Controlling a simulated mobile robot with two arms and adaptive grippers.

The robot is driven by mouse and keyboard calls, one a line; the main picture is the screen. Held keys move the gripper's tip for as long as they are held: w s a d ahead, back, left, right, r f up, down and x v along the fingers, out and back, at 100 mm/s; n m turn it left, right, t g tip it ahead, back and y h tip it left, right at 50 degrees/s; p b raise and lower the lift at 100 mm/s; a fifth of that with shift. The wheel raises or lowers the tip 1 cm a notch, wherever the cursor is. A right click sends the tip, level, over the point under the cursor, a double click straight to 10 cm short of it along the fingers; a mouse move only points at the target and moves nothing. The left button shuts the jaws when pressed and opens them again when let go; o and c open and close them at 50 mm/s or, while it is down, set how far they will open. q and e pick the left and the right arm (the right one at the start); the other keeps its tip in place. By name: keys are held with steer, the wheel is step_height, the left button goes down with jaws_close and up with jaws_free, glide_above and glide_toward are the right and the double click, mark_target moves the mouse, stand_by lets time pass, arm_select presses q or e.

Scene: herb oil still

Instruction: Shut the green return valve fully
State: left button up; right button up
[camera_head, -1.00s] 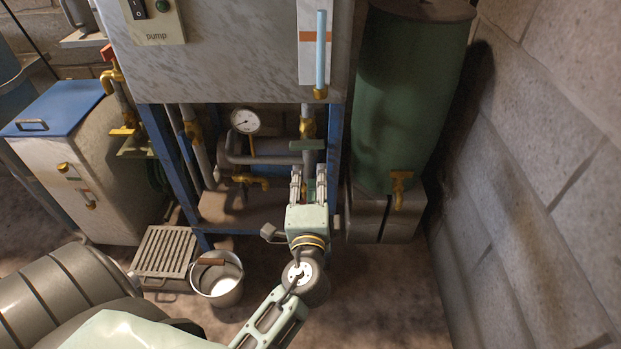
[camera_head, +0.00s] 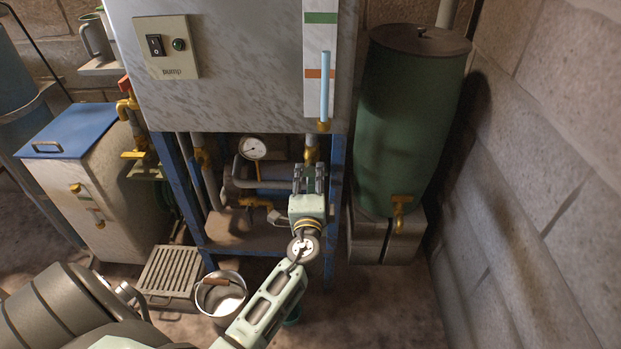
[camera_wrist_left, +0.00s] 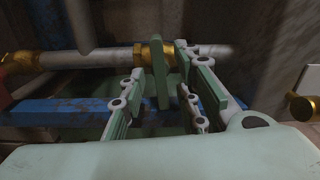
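The green return valve's handle (camera_wrist_left: 160,72) shows in the left wrist view as a flat green bar, standing upright in that picture beside a brass fitting (camera_wrist_left: 143,56) on a pale pipe. My left gripper (camera_wrist_left: 160,98) is open, with a finger on each side of the handle and visible gaps between. I cannot tell how far the handle reaches in between the fingers. In the head view my left gripper (camera_head: 310,172) is in front of the pipework under the pale cabinet and hides the handle. My right gripper is not in view.
Blue frame legs (camera_head: 335,190) stand close on both sides of the pipework. A pressure gauge (camera_head: 253,149) and a brass tap (camera_head: 257,203) are left of the gripper. A green barrel (camera_head: 408,125) stands right. A metal bucket (camera_head: 221,296) and a grate (camera_head: 171,272) are on the floor.

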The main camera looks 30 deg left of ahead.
arm_select(q)
steer(key=shift+c, duration=0.5)
jaws_close()
steer(key=shift+m, duration=0.8)
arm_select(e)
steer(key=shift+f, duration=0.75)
arm_select(q)
steer(key=shift+o, duration=0.5)
jaws_free()
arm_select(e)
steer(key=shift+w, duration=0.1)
